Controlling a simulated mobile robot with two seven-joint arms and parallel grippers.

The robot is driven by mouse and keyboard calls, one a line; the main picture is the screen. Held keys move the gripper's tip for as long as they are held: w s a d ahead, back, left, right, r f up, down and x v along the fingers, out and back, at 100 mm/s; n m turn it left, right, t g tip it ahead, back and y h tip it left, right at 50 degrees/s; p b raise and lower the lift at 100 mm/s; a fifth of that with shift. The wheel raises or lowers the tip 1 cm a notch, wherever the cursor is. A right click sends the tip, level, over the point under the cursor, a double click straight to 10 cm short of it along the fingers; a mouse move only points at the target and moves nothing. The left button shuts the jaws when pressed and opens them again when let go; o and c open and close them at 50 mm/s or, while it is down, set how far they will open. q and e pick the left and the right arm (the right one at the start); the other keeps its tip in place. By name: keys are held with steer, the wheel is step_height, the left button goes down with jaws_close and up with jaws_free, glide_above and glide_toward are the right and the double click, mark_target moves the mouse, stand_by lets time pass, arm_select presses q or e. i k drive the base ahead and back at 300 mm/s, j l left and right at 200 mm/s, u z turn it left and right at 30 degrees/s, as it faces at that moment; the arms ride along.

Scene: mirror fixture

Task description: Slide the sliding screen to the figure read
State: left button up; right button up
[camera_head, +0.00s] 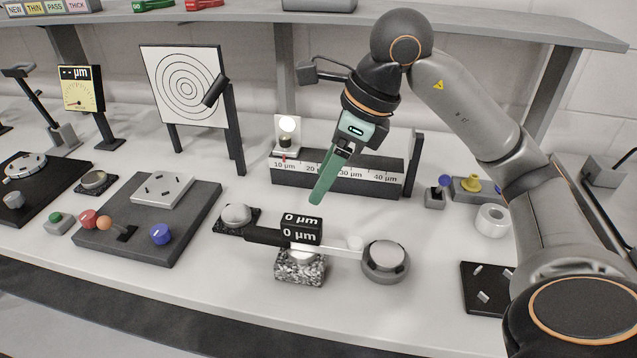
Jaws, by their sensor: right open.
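A small white upright plate with a bright round spot (287,128), which looks like the sliding screen, stands at the left end of a dark rail. The rail carries a white scale (338,174) marked 10, 20, 30 and 40 µm. A red pointer (284,157) below the plate is near the 10 µm mark. A black block display (300,229) in front reads 0 µm on both visible faces. My right gripper (322,190) is open and empty, pointing down in front of the scale between 20 and 30 µm, right of the plate. My left gripper is out of view.
A ringed target board (186,84) and a dial meter reading "-- µm" (80,90) stand at left. A dark upright post (413,160) stands at the rail's right end. A round pedestal (385,262) and a speckled block (300,267) stand in front. A shelf (420,26) runs above.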

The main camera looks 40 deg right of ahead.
mark_target(288, 129)
steer(key=i+j+z, duration=0.3)
steer(key=i, duration=0.15)
steer(key=i+j+z, duration=0.3)
steer(key=i, duration=0.15)
